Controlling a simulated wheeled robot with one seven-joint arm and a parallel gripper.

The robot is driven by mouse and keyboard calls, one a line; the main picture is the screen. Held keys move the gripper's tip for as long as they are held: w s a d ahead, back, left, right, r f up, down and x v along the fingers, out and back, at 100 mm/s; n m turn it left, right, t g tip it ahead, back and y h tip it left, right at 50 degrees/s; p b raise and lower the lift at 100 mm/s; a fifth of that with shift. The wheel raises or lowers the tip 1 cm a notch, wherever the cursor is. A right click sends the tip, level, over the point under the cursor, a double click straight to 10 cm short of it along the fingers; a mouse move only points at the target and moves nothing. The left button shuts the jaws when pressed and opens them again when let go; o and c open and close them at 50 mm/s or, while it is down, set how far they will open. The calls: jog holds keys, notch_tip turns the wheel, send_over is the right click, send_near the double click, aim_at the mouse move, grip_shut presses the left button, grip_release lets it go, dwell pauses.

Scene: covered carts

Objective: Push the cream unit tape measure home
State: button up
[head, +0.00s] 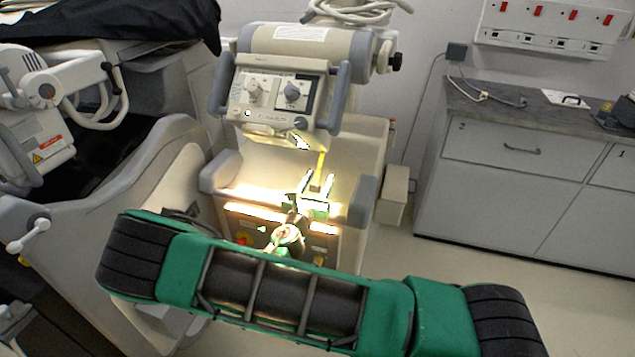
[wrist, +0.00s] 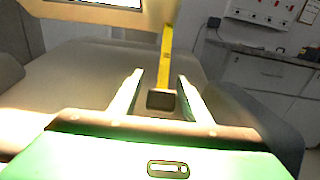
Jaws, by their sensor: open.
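The cream unit (head: 290,50) is a machine with a control panel and grey handles. A yellow tape (head: 320,165) shows below its head; in the wrist view the yellow tape (wrist: 166,50) runs from the unit's upper part down to a dark end block (wrist: 161,99). My gripper (head: 317,183) is open over the unit's lower deck. In the wrist view my gripper (wrist: 160,76) has one finger on each side of the tape and block, with gaps visible on both sides. The tape's upper end is hard to make out in the glare.
A grey-white covered cart (head: 150,170) stands at the left, with black cloth over its top. Grey cabinets (head: 500,180) line the right wall, with clear floor in front. The unit's grey side bumpers (head: 362,200) flank its deck. Bright light washes out part of the deck.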

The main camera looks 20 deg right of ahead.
grip_shut()
jog(key=w+d+r, duration=0.2)
jog(key=w+r, duration=0.1)
jog(key=shift+r, duration=0.3)
grip_release()
jog(key=shift+s, duration=0.15)
jog(key=v, duration=1)
jog(key=shift+s+a, duration=0.2)
jog(key=shift+a, duration=0.05)
